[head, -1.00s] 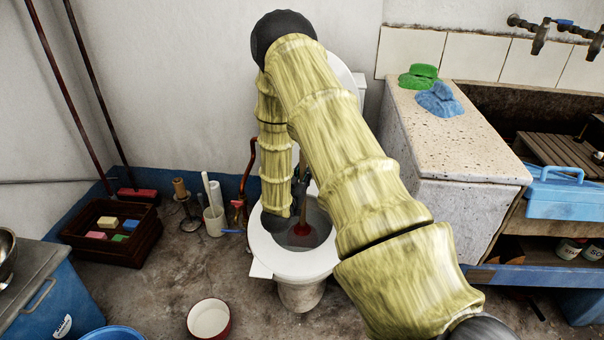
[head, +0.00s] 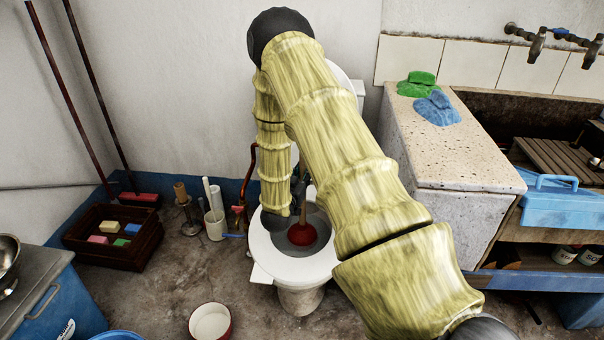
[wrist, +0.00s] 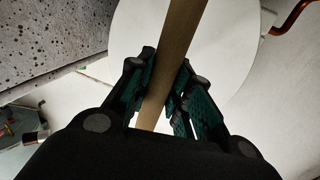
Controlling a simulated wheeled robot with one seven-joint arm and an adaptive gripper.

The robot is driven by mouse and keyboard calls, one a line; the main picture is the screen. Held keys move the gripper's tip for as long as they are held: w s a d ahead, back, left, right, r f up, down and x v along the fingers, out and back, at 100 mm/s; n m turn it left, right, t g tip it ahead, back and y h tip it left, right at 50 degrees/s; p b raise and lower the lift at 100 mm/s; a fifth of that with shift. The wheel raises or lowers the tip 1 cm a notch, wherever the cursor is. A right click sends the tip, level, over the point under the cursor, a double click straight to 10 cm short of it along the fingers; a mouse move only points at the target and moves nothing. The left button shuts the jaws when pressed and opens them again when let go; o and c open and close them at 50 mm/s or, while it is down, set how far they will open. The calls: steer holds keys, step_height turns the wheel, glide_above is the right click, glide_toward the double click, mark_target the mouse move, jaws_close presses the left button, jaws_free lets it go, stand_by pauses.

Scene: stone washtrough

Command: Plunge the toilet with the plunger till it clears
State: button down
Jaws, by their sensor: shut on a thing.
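The plunger's red rubber cup (head: 302,234) is inside the bowl of the white toilet (head: 262,248) in the head view. Its wooden handle rises from the cup and passes behind my arm; the handle (wrist: 174,55) also crosses the wrist view at a tilt. My gripper (wrist: 165,85) is shut on the handle, with its dark green pads on both sides of it. Behind the handle in the wrist view is a white rounded surface, probably the toilet lid (wrist: 228,50).
A stone counter (head: 470,150) with green and blue cloth-like items stands close on the right. A dark crate (head: 112,240), a white cup (head: 214,226) of tubes and a red pipe (head: 249,180) are left of the toilet. A basin (head: 210,322) lies on the floor in front.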

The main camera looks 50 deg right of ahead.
step_height(320, 180, down, 6)
steer(key=shift+r+b, duration=0.15)
steer(key=shift+b, duration=1.1)
step_height(320, 180, up, 6)
steer(key=p, duration=0.4)
steer(key=shift+p, duration=0.4)
step_height(320, 180, down, 6)
steer(key=b, duration=0.3)
stand_by(0.9)
steer(key=shift+r, duration=0.1)
